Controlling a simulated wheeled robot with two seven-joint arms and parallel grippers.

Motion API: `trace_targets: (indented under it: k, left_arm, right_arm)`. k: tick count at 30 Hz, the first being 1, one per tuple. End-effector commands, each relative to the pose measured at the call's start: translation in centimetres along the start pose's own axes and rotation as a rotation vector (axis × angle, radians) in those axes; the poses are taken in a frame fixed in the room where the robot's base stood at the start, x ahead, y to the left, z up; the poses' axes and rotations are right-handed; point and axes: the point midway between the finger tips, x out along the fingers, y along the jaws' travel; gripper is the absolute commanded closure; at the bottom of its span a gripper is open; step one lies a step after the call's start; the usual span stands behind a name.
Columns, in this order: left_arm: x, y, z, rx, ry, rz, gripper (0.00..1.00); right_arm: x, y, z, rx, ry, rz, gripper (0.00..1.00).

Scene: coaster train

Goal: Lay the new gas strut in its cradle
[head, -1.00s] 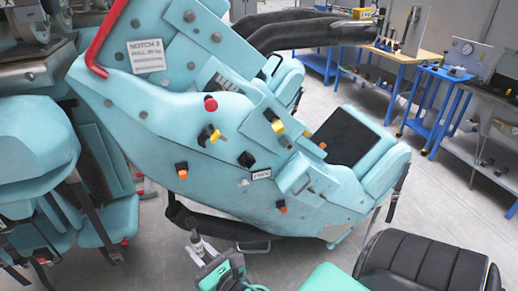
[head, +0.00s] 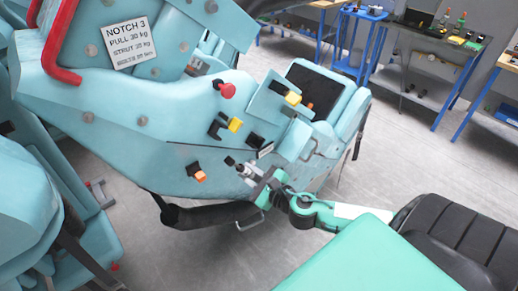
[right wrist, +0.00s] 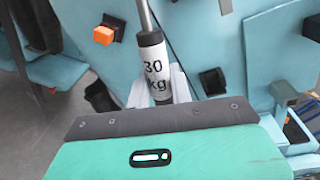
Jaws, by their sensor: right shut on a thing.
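My right gripper (head: 263,184) is shut on a gas strut (head: 241,167). The grey fingers (right wrist: 158,88) stand on both sides of the body. The strut is close in front of the lower side of the blue coaster car (head: 150,160); I cannot tell whether it touches. A sign (head: 129,43) on the car reads "NOTCH 3", with pull and strut weights below. I cannot make out the cradle for certain. My left gripper is not in view.
An orange-tipped black fitting (head: 197,173), a yellow one (head: 231,125) and a red knob (head: 226,90) stick out near the strut. A red bar (head: 58,50) is at upper left. A dark padded tube (head: 208,215) hangs below. Workbenches (head: 430,40) stand behind.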

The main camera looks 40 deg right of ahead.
Motion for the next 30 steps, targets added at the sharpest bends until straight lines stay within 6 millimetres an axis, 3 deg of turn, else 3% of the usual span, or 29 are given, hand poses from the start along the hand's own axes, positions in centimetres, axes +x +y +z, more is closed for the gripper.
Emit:
trace_targets:
  k: [1,4,9,20,26,30]
  left_arm:
    - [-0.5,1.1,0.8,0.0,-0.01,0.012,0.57]
    - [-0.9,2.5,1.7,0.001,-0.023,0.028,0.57]
    - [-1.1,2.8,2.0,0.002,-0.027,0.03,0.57]
    - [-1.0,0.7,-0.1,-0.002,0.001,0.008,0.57]
    - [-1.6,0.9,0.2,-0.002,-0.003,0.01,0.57]
    - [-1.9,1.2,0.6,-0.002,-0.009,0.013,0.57]
  right_arm:
    - [0.4,-1.7,-0.1,-0.065,0.002,0.012,1.0]
    - [1.0,-3.9,-0.5,-0.158,0.005,0.033,1.0]
    - [1.6,-6.1,-0.7,-0.249,0.007,0.05,1.0]
    - [1.7,-6.6,-0.7,-0.267,0.008,0.055,1.0]
    - [1.4,-6.7,-0.5,-0.267,0.009,0.053,1.0]
    - [2.6,-6.8,-0.5,-0.266,0.008,0.051,1.0]
